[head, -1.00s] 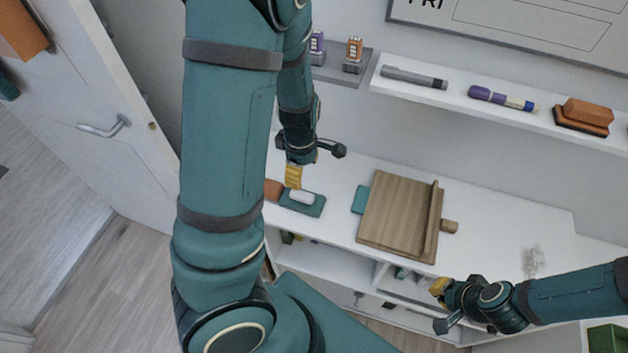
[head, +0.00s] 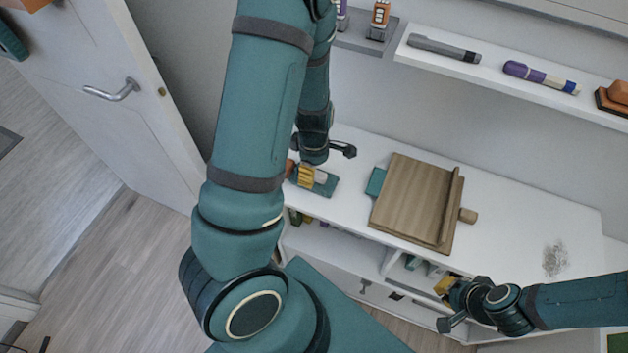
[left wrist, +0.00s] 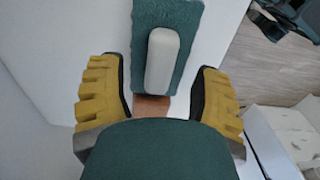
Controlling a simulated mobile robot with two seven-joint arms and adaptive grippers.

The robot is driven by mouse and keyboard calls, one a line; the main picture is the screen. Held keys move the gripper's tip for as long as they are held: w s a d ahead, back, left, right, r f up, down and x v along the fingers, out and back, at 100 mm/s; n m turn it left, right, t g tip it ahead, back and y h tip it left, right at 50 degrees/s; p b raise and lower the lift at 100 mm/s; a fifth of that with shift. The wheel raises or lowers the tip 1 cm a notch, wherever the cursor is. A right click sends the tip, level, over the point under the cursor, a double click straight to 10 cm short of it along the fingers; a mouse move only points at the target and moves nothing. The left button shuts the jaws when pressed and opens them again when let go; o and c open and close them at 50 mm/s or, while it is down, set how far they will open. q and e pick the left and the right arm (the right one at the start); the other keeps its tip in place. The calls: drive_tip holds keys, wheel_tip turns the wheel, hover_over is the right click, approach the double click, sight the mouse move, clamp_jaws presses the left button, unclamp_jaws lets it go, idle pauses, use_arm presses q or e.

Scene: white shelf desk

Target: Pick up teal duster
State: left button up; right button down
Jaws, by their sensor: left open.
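The teal duster (head: 327,187) is a flat teal pad with a pale handle, lying at the left end of the white desk. In the left wrist view the teal duster (left wrist: 186,30) lies ahead of and partly between the fingers, its whitish handle pointing toward my palm. My left gripper (head: 306,174) is over the duster and hides part of it. In the left wrist view my left gripper (left wrist: 162,95) is open, one yellow-padded finger on each side of the handle, holding nothing. My right gripper (head: 444,288) is by the desk's front edge; its finger gap is unclear.
A wooden board (head: 415,200) lies right of the duster, with a teal piece (head: 376,182) at its left edge. An orange-brown object (left wrist: 150,106) is close below the handle. A wall shelf (head: 500,85) holds markers. The desk's right part (head: 510,225) is mostly clear.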

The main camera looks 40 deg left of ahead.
use_arm(q)
wheel_tip(320, 180, down, 2)
drive_tip(key=shift+f, duration=0.1)
clamp_jaws()
idle(0.4)
wheel_tip(320, 180, up, 10)
drive_tip(key=p, duration=0.4)
